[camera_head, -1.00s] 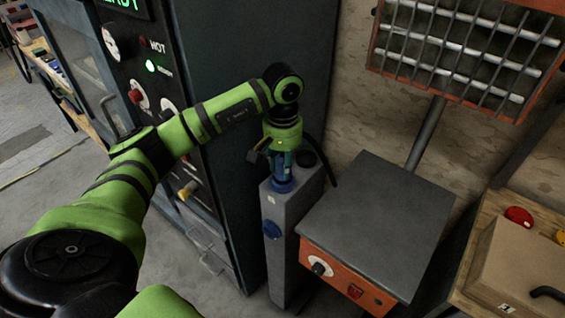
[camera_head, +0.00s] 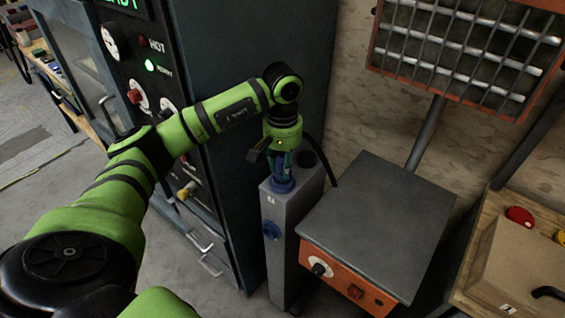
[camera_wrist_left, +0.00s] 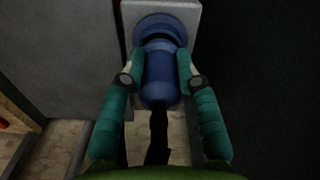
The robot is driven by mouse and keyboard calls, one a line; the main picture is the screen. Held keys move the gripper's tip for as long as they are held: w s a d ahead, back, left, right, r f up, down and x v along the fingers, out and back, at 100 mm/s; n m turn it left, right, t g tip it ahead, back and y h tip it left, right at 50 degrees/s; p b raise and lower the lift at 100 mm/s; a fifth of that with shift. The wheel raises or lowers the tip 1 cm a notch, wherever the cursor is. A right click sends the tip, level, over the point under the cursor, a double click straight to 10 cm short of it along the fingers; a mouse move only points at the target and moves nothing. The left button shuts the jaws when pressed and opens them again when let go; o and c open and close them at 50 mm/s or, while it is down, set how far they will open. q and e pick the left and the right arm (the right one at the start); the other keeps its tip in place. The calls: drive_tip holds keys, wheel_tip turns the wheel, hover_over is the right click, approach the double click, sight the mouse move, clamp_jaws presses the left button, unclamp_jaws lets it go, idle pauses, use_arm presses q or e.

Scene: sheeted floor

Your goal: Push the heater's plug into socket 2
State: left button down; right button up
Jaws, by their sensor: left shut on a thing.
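A blue plug (camera_wrist_left: 160,80) with a black cable shows in the left wrist view. My left gripper (camera_wrist_left: 157,72) is shut on the plug, one teal finger on each side. The plug's front end is at a round blue socket (camera_wrist_left: 160,30) on a grey face; I cannot tell how deep it sits. In the head view the left gripper (camera_head: 282,172) points down at the top of a grey post (camera_head: 296,225), with the plug (camera_head: 283,186) under it. Another blue socket (camera_head: 271,230) is on the post's front face. My right gripper is not in view.
A grey-topped orange unit (camera_head: 380,222) with a knob and red switch stands right of the post. A heater grille (camera_head: 465,50) rises behind it. A dark cabinet (camera_head: 235,60) stands close on the left.

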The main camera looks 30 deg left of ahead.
use_arm(q)
drive_tip(key=shift+f+b, duration=0.65)
drive_tip(key=shift+f, duration=0.15)
drive_tip(key=c, duration=0.8)
unclamp_jaws()
wheel_tip(320, 180, up, 12)
drive_tip(key=shift+r, duration=0.1)
